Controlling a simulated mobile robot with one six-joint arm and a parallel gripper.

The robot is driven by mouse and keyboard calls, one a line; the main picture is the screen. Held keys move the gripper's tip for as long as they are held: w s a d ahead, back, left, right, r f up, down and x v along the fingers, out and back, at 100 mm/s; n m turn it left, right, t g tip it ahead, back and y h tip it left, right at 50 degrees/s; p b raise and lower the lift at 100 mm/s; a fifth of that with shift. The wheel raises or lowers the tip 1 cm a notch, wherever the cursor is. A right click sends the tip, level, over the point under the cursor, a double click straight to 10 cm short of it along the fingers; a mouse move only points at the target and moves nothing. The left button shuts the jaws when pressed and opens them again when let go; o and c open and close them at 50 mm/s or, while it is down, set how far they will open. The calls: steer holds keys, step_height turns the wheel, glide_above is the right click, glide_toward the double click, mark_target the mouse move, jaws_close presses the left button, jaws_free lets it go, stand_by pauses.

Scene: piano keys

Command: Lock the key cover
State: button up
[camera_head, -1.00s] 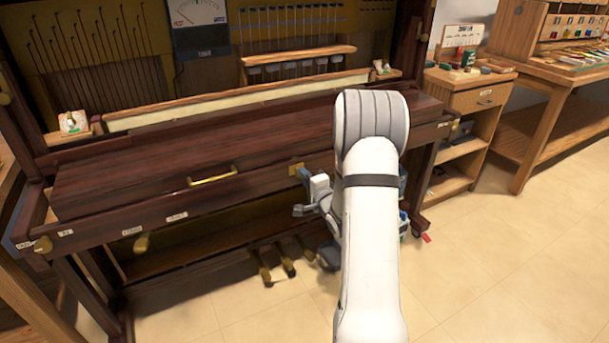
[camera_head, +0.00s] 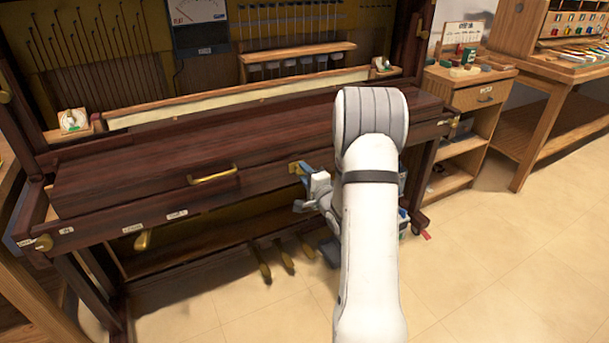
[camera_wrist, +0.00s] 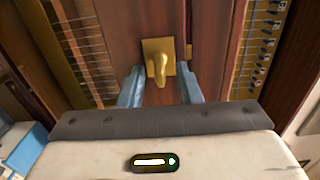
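The dark wood key cover (camera_head: 130,180) lies closed over the piano's key area, with a brass handle (camera_head: 213,174) on its front. A brass lock plate with a turn knob (camera_wrist: 157,62) is on the front to the right of the handle; in the head view the brass lock (camera_head: 294,167) is partly behind my fingers. My gripper (camera_wrist: 158,80) is open, with one blue finger on each side of the knob and gaps visible between. In the head view my gripper (camera_head: 304,186) is at the lock, partly hidden by my arm.
Labelled wooden rails run along the piano's front, with brass pedals (camera_head: 287,262) below. A small wooden cabinet (camera_head: 460,120) and a workbench (camera_head: 560,115) stand at the right. The tiled floor (camera_head: 510,260) at the front right is clear.

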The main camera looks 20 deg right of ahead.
steer(key=s+p, duration=0.1)
steer(key=s, duration=0.6)
steer(key=shift+s+d, duration=0.15)
steer(key=shift+s, duration=0.25)
